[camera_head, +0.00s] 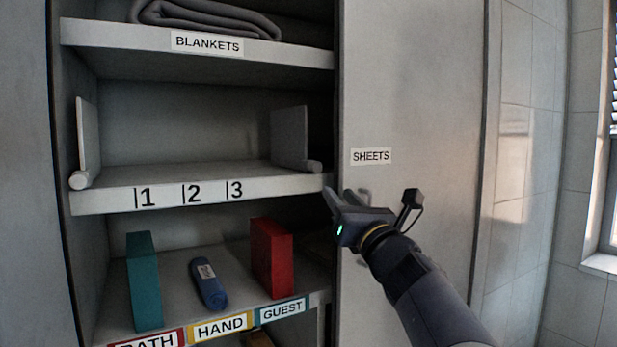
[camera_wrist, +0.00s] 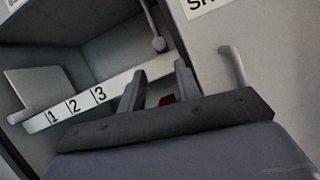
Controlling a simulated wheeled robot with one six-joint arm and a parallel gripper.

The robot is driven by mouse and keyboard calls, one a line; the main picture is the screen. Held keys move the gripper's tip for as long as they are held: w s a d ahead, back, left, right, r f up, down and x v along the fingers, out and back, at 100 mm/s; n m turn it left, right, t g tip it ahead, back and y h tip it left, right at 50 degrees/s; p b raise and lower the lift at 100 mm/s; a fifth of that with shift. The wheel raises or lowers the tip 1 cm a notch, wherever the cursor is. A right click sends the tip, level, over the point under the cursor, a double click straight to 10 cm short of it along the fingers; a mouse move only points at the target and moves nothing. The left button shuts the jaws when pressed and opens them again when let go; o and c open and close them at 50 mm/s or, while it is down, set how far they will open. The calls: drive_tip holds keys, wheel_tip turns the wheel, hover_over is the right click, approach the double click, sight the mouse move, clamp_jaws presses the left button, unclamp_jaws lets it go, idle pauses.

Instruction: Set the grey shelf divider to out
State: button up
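The middle shelf (camera_head: 200,184) has a front edge marked 1, 2 and 3. A darker grey divider (camera_head: 290,137) stands upright at its right end, right of mark 3, with a round knob (camera_head: 314,167) at the front. A paler divider (camera_head: 87,135) stands at the far left end, with its own knob (camera_head: 79,180). My gripper (camera_head: 340,194) is just right of the shelf front, in front of the door. In the wrist view my gripper (camera_wrist: 157,80) has its fingers apart and empty, below the right divider's knob (camera_wrist: 158,44).
A door (camera_head: 410,90) labelled SHEETS, with a handle (camera_wrist: 234,65), is close to my gripper. The lower shelf holds a teal block (camera_head: 144,282), a blue roll (camera_head: 208,284) and a red block (camera_head: 271,258). A folded blanket (camera_head: 205,18) lies on the top shelf.

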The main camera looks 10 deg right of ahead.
sight(317, 170)
drive_tip(key=p+x, duration=0.4)
drive_tip(key=x, duration=0.6)
drive_tip(key=shift+r, duration=0.1)
drive_tip(key=shift+c, duration=0.5)
clamp_jaws()
